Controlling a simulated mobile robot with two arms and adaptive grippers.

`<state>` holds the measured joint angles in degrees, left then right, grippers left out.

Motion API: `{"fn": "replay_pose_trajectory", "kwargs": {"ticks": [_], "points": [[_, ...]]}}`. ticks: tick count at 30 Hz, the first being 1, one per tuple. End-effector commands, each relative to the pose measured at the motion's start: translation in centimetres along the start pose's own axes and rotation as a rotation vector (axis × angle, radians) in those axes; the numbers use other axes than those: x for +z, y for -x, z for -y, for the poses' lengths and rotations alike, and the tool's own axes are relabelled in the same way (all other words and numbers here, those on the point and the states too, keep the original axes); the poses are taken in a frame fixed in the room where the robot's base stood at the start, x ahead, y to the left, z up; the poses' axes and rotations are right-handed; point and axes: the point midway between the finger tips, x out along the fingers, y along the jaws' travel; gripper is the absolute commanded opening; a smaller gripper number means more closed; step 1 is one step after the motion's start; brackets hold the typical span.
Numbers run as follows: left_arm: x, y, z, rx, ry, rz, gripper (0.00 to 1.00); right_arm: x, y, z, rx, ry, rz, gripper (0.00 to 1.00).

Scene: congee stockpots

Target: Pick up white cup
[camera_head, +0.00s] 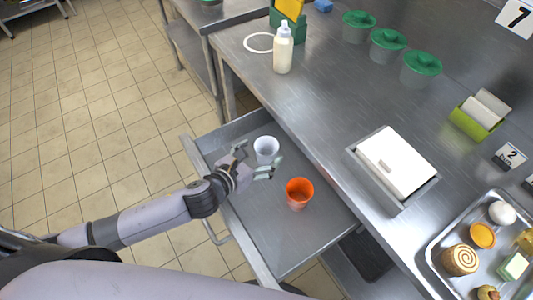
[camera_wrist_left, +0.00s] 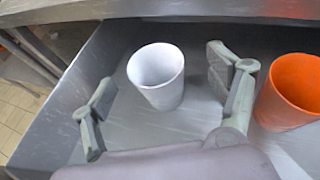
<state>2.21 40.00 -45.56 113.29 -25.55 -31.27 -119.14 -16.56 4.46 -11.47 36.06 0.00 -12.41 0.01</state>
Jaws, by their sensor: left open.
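The white cup (camera_head: 266,148) stands upright in the open metal drawer (camera_head: 236,127), near its far end in the head view. In the left wrist view the white cup (camera_wrist_left: 158,76) lies ahead of and between the spread fingers, with no clear contact. My left gripper (camera_head: 259,165) is open and empty, just on the near side of the cup; its fingers also show in the left wrist view (camera_wrist_left: 160,112). My right gripper is not in view.
An orange cup (camera_head: 299,193) stands in the same drawer, close to the right finger in the left wrist view (camera_wrist_left: 291,92). The counter above holds a bottle (camera_head: 283,50), a white-lidded container (camera_head: 396,162), green-lidded pots (camera_head: 388,45) and a food tray (camera_head: 436,262).

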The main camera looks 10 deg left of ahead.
Motion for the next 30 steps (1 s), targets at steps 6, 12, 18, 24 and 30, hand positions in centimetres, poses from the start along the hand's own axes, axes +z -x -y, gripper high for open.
{"fn": "replay_pose_trajectory", "kwargs": {"ticks": [6, 12, 18, 24, 30], "points": [[-0.2, -2.7, -0.7, 0.003, 0.003, 0.001, 0.81, 0.8, 0.1, -0.3, 0.004, -0.001, 0.013, 0.40], [-0.3, -4.9, -0.8, 0.001, 0.002, 0.000, 0.81, 2.0, 0.1, -0.1, 0.002, -0.001, 0.032, 0.40], [-0.3, -5.2, -0.7, 0.000, 0.001, 0.001, 0.81, 2.1, 0.1, -0.1, 0.001, 0.000, 0.033, 0.40], [-0.3, -5.1, -0.8, 0.001, 0.001, 0.000, 0.72, 1.9, 0.1, -0.1, 0.001, 0.001, 0.029, 0.40], [-0.3, -5.1, -0.8, 0.001, 0.001, 0.000, 0.59, 1.6, 0.1, -0.1, 0.001, 0.002, 0.025, 0.40]]}}
